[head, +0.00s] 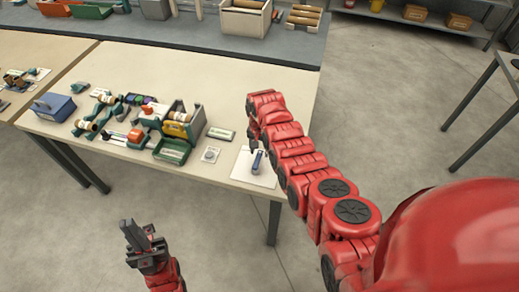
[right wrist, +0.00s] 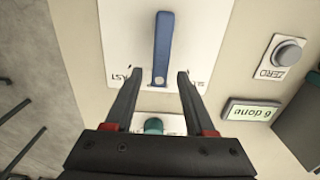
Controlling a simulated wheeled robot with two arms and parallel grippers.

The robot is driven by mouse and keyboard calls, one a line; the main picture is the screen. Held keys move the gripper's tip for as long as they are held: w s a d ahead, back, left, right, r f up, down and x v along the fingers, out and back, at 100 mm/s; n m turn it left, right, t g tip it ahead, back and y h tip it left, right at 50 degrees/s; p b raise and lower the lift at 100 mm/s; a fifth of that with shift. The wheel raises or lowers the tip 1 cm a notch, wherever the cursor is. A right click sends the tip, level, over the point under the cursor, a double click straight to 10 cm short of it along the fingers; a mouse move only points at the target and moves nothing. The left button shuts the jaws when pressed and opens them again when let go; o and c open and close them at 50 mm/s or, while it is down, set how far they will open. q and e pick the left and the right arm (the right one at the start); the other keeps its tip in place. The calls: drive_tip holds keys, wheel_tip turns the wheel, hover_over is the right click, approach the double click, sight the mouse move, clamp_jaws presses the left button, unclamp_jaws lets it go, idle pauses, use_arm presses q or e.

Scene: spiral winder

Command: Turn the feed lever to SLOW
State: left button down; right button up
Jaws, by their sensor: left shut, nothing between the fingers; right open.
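The feed lever (head: 257,162) is a blue bar on a white plate (head: 247,176) near the table's right front corner. In the right wrist view the lever (right wrist: 164,45) points nearly straight up the picture. It lies between a partly cut-off FAST label (right wrist: 122,78) on the left and a label on the right, mostly hidden by a finger, that starts with SL. My right gripper (right wrist: 159,73) is open, its fingertips on either side of the lever's lower end; contact cannot be told. My left gripper (head: 125,223) is shut and empty, in front of the table.
Left of the plate are a ZERO button (right wrist: 289,53) and a display (right wrist: 253,112) reading "6 done". A teal knob (right wrist: 153,126) shows between my right fingers. The green winder (head: 178,135) and several spools stand further left. Floor is clear before the table.

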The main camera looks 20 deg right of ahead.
drive_tip(key=shift+f, duration=0.1)
clamp_jaws()
idle(0.3)
idle(1.2)
